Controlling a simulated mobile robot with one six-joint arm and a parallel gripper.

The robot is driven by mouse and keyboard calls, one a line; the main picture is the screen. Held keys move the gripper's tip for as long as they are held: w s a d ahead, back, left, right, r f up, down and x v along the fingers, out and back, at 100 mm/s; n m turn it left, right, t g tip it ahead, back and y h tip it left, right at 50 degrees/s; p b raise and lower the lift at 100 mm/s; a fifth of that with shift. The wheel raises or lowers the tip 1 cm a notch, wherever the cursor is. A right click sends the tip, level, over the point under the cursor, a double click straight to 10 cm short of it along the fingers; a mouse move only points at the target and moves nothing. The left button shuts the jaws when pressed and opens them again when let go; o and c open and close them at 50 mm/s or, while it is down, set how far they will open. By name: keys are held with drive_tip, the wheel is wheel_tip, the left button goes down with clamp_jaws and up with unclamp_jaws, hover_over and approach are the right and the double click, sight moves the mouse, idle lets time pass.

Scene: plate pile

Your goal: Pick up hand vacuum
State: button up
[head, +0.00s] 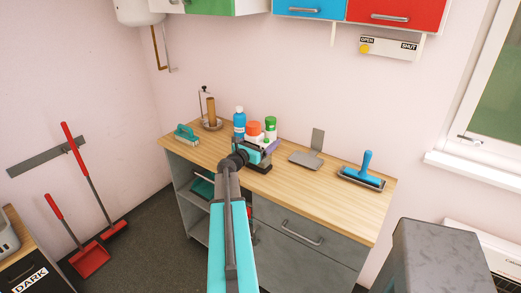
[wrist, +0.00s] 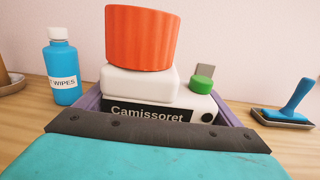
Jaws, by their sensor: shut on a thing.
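What I take to be the hand vacuum is a white, block-like body with a dark "Camissoret" label (wrist: 148,112). It stands at the middle of the wooden counter, directly in front of my jaws. An orange tapered part (wrist: 140,38) sits on top, and it also shows in the head view (head: 253,127). A green cap (wrist: 202,84) is at its right. A purple edge (wrist: 92,100) shows around it. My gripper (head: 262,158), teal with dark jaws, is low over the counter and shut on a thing. The contact is hidden below the dark jaw plate.
A blue wipes bottle (head: 239,121) stands close on the left. A teal brush (head: 187,132) and a roll holder (head: 211,123) are further left.

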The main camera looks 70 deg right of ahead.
sight(263, 133)
drive_tip(key=shift+r, duration=0.25)
drive_tip(key=shift+r+b, duration=0.7)
drive_tip(key=shift+r, duration=0.8)
drive_tip(key=s+a+r+p, duration=0.1)
drive_tip(key=s+a, duration=0.5)
drive_tip(key=a, duration=0.6)
drive_tip(key=shift+r, duration=0.35)
drive_tip(key=a+p, duration=0.1)
drive_tip(key=p, duration=0.6)
drive_tip(key=shift+s+a, duration=0.1)
drive_tip(key=shift+s, duration=0.3)
drive_tip(key=shift+s+a+p, duration=0.2)
drive_tip(key=shift+a+p, duration=0.3)
drive_tip(key=shift+p, duration=1.35)
drive_tip(key=shift+w, duration=0.1)
